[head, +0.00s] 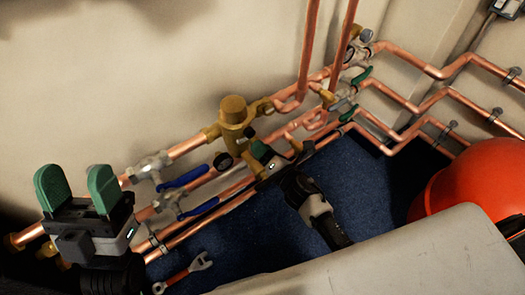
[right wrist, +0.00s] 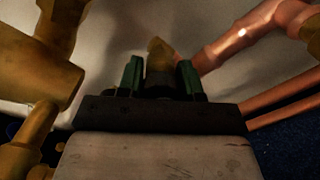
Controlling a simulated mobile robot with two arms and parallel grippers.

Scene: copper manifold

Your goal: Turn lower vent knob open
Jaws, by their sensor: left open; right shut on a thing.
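The copper manifold runs along the wall, with a brass body (head: 234,112) at its middle. My right gripper (head: 276,150) is low on the manifold, just right of and below that body. In the right wrist view its two green fingers (right wrist: 159,72) are shut on a dark knob (right wrist: 160,82), with brass (right wrist: 158,48) showing behind it. I take this to be the lower vent knob; the fingers and gripper mostly hide it in the head view. How far it is turned cannot be told. My left gripper (head: 78,190) is open and empty at the left, in front of the pipes.
Blue-handled valves (head: 185,178) sit left of the brass body, and green-handled valves (head: 362,75) to the right. A wrench (head: 188,272) lies at the bottom left. A red rounded object (head: 475,190) stands at the right. Blue floor (head: 260,225) is open below the pipes.

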